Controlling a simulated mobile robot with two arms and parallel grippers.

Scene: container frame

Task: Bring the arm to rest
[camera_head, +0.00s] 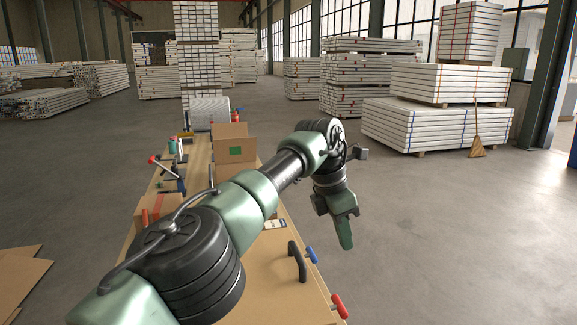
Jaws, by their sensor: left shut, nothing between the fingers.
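My left arm reaches in from the lower left across the workbench (262,301). My left gripper (345,240) hangs past the bench's right edge, over the bare floor. It points down, its fingers are together, and it holds nothing. My right gripper is not in view. My left arm hides part of the bench top.
An open cardboard box (235,143) stands on the bench behind my arm. A black curved handle (297,262), a blue-handled tool (311,254) and a red-handled tool (339,305) lie near the right edge. Stacked white planks (437,127) stand far off.

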